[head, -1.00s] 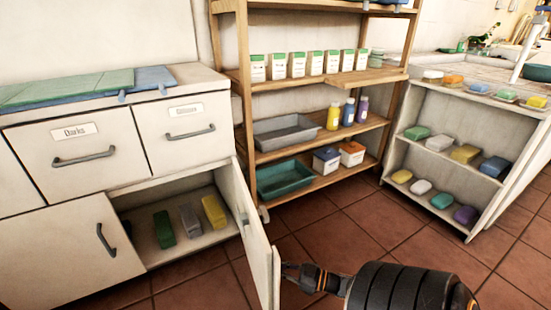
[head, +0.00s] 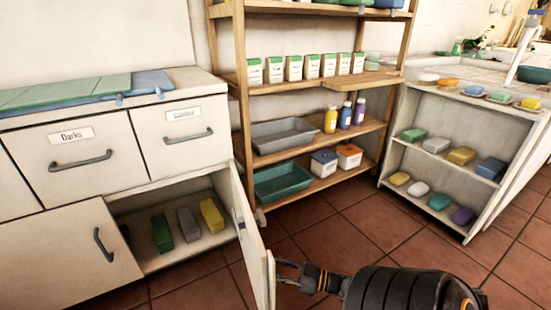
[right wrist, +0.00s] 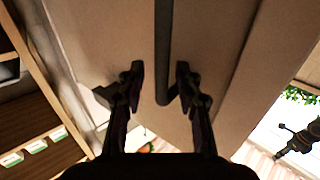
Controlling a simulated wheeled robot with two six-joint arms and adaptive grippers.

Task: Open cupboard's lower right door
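The cupboard's lower right door (head: 252,240) stands wide open in the head view, swung out toward me from its right side. Its handle is largely hidden there. My right gripper (head: 284,275) is at the door's free edge, on its outer side. In the right wrist view the door's pale outer face (right wrist: 100,25) fills the top, with the dark bar handle (right wrist: 163,50) running down the middle. My right gripper (right wrist: 159,82) is open, one finger on each side of the handle's lower end, with gaps visible. My left gripper is not in view.
Inside the open compartment (head: 150,205) stand green, grey and yellow blocks. The lower left door (head: 60,258) and the drawers above are closed. A wooden shelf rack (head: 245,100) stands close behind the open door. A white shelf unit (head: 400,150) is at right; tiled floor (head: 330,235) lies between.

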